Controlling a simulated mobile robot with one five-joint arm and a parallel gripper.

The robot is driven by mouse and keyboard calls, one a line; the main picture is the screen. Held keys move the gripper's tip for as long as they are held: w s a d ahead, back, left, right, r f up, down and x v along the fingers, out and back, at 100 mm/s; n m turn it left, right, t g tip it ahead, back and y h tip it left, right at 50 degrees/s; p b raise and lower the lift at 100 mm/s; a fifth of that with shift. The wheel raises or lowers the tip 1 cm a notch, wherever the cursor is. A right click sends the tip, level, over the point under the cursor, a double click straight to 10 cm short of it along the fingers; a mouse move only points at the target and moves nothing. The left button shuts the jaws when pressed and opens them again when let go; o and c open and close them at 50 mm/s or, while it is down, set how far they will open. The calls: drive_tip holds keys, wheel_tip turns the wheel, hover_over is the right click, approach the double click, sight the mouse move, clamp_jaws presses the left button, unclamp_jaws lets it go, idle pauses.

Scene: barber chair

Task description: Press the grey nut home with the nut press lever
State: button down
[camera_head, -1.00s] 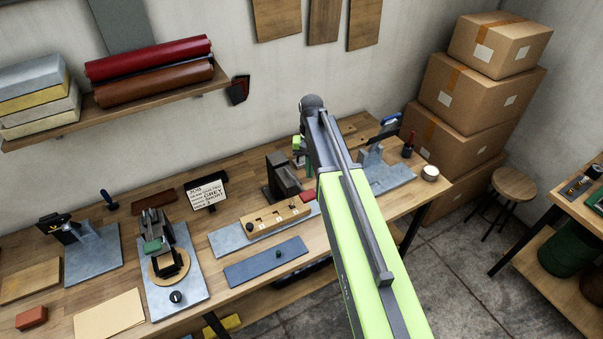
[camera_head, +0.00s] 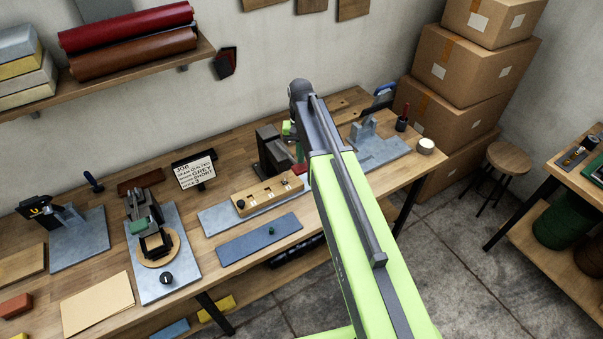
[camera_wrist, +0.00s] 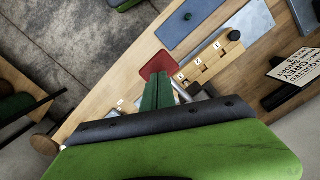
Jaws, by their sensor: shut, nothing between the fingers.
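My gripper (camera_wrist: 157,88) shows in the wrist view as two green fingers, shut and empty. Its fingertips are close to a flat red pad (camera_wrist: 160,64); I cannot tell whether they touch. In the head view my arm hides most of the gripper and the pad. A dark upright press-like block (camera_head: 271,150) stands just left of my arm, behind the wooden numbered block (camera_head: 266,194). I cannot make out for sure which part is the nut press lever. The grey nut cannot be picked out; small light pieces sit in the numbered block.
A job card (camera_head: 196,173) stands behind a blue plate (camera_head: 258,240). A dark fixture with a green top (camera_head: 143,222) is on the left. A grey fixture (camera_head: 366,138) and a white roll (camera_head: 426,146) are at right. Boxes (camera_head: 450,100) are stacked beyond the bench.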

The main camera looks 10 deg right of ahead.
sight(301, 166)
drive_tip(key=shift+f, duration=0.35)
wheel_tip(301, 166, down, 4)
drive_tip(key=b, duration=0.4)
drive_tip(key=shift+f+b, duration=0.25)
drive_tip(key=shift+b, duration=0.1)
drive_tip(key=shift+w+r+p, duration=0.2)
drive_tip(key=shift+r+p, duration=0.05)
drive_tip(key=shift+p, duration=0.05)
drive_tip(key=w, duration=0.2)
drive_tip(key=shift+w+d+r+p, duration=0.3)
drive_tip(key=shift+d+r+p, duration=0.05)
wheel_tip(301, 166, up, 7)
drive_tip(key=p, duration=0.7)
drive_tip(key=shift+w+r, duration=0.2)
drive_tip(key=shift+w, duration=0.25)
drive_tip(key=shift+d, duration=0.1)
